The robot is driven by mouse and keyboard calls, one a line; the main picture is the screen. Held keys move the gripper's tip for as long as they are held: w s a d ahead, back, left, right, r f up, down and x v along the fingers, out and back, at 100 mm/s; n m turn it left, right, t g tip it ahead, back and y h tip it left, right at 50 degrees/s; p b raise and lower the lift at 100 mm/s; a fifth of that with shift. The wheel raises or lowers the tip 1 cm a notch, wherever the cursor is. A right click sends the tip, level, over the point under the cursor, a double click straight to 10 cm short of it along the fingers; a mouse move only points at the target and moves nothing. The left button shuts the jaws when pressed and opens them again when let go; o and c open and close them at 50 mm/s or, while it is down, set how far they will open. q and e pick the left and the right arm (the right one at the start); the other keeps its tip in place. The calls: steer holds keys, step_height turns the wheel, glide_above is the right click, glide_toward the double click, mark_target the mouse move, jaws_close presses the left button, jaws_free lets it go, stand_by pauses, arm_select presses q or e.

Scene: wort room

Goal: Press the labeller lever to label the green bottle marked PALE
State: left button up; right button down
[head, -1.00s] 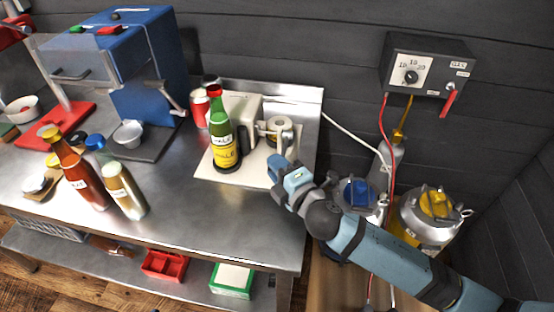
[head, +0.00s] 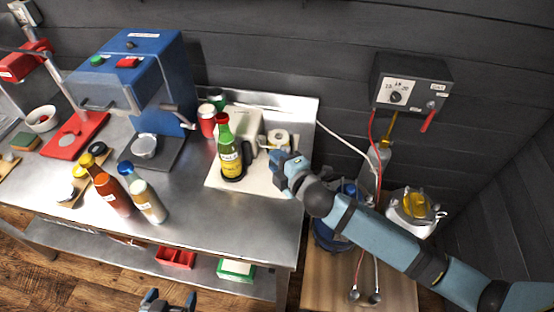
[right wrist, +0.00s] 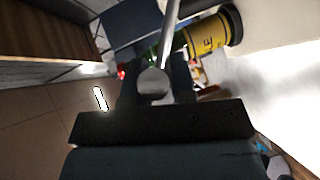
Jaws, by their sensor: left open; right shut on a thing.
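The green bottle marked PALE (head: 230,158) stands upright on the pale board of the labeller (head: 243,122), against its cream body and left of the label roll (head: 279,138). It has a red cap and a yellow band low on its body. My right gripper (head: 281,163) is at the labeller's right side, right of the bottle. In the right wrist view, the metal lever (right wrist: 171,22) ends in a round knob (right wrist: 153,82) held between my fingers; the bottle's yellow band (right wrist: 207,37) shows beyond. My left gripper (head: 167,300) is open and empty at the bottom edge, in front of the bench.
A red can (head: 207,121) stands left of the labeller. A blue press (head: 135,75), a brown bottle (head: 108,190) and a cream bottle (head: 148,200) are further left. A control box (head: 410,82) hangs on the wall. The bench front (head: 220,222) is clear.

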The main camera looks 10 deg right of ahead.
steer(key=shift+w+d+r, duration=0.15)
steer(key=shift+w+r, duration=0.15)
steer(key=shift+r, duration=0.2)
steer(key=c, duration=1)
jaws_free()
steer(key=shift+f, duration=0.1)
steer(key=shift+o, duration=0.2)
steer(key=shift+s+d+f, duration=0.1)
steer(key=shift+s+d, duration=0.05)
steer(key=shift+s, duration=0.35)
steer(key=b+v, duration=0.2)
steer(key=v, duration=1)
steer(key=shift+s+d+r, duration=0.25)
steer(key=shift+s, duration=0.05)
steer(key=shift+f, duration=0.1)
